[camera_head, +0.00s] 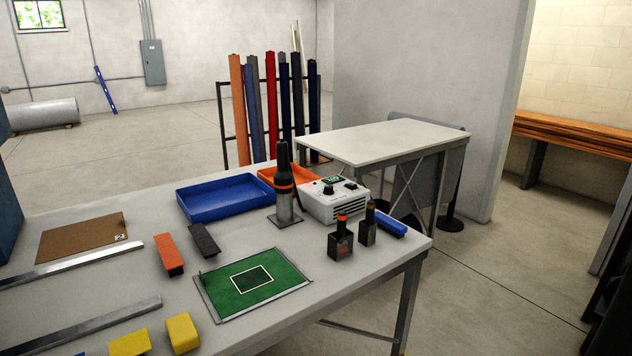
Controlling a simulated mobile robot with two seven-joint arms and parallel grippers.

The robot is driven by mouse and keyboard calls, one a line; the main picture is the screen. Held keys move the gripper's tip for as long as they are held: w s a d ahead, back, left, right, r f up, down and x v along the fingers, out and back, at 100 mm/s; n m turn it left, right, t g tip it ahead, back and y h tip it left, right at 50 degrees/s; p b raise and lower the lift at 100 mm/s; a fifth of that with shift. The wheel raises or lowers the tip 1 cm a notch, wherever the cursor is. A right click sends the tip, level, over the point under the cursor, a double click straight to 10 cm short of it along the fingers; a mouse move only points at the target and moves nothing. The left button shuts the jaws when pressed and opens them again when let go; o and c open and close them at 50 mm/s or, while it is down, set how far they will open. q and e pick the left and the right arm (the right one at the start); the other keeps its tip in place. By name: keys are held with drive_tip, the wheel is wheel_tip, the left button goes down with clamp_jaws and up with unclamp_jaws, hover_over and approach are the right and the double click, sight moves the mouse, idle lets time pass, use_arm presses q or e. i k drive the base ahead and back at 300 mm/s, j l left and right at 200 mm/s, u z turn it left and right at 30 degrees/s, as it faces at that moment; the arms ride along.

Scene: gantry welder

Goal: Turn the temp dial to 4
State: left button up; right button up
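A white control box (334,208) with a vented front stands near the far right corner of the workbench. A round black dial (328,190) sits on its sloped top. A small dark display (334,179) and another small black control (351,185) are also on the top. The dial's markings and pointer are too small to read, and no label shows which control is the temp dial. Neither of my grippers is in view.
A black and orange hot-air tool (284,185) stands upright just left of the box. Two small dark holders with upright tools (341,240) (368,228) stand in front of it, and a blue cylinder (391,224) lies to their right. A green mat (252,283) and blue tray (226,198) lie further left.

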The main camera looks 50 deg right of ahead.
sight(328, 188)
drive_tip(key=k+l+u, duration=0.2)
drive_tip(key=l, duration=0.25)
drive_tip(key=l+u, duration=0.15)
drive_tip(key=l, duration=0.25)
drive_tip(key=k+l, duration=0.1)
drive_tip(key=l, duration=0.2)
drive_tip(key=k+l+u, duration=0.1)
drive_tip(key=l, duration=0.2)
drive_tip(key=k+l, duration=0.15)
drive_tip(key=l+u, duration=0.05)
drive_tip(key=l, duration=0.05)
